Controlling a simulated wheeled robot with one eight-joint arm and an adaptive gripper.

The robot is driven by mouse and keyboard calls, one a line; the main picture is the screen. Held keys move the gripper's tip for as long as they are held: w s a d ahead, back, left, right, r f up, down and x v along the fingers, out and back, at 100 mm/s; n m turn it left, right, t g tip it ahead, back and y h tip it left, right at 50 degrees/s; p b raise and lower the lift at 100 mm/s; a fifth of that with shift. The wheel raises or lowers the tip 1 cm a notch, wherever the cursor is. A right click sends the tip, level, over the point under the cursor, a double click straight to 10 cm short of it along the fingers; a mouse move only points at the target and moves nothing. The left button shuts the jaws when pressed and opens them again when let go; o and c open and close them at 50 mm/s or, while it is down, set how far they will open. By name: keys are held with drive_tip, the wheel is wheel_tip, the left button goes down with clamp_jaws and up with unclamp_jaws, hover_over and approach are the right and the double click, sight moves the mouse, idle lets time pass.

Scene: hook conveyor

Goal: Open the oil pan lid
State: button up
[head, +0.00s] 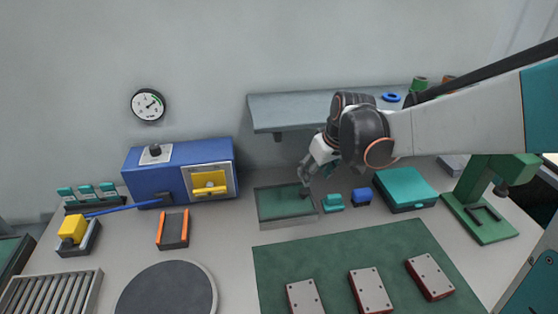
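A shallow rectangular pan (270,222) with a grey rim and a flat dark green top (278,203) sits on the bench below the wall shelf; it looks like the oil pan. I cannot tell for sure whether the green surface is its lid or its inside. My gripper (304,190) reaches down from the right, with its fingertips over the right part of the green surface. A small dark spot shows at the fingertips. Whether they touch or hold anything is too small to tell, and the finger gap is not clear.
A teal block (333,202), a blue block (361,197) and a teal case (405,186) stand right of the pan. A blue machine (185,182) is left. A green mat (330,256) with red-sided plates lies in front. The shelf (290,110) overhangs behind.

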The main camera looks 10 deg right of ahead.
sight(303, 190)
drive_tip(key=b+x, duration=0.3)
drive_tip(key=x, duration=0.8)
drive_tip(key=shift+w+b, duration=0.15)
drive_tip(key=shift+b, duration=0.15)
clamp_jaws()
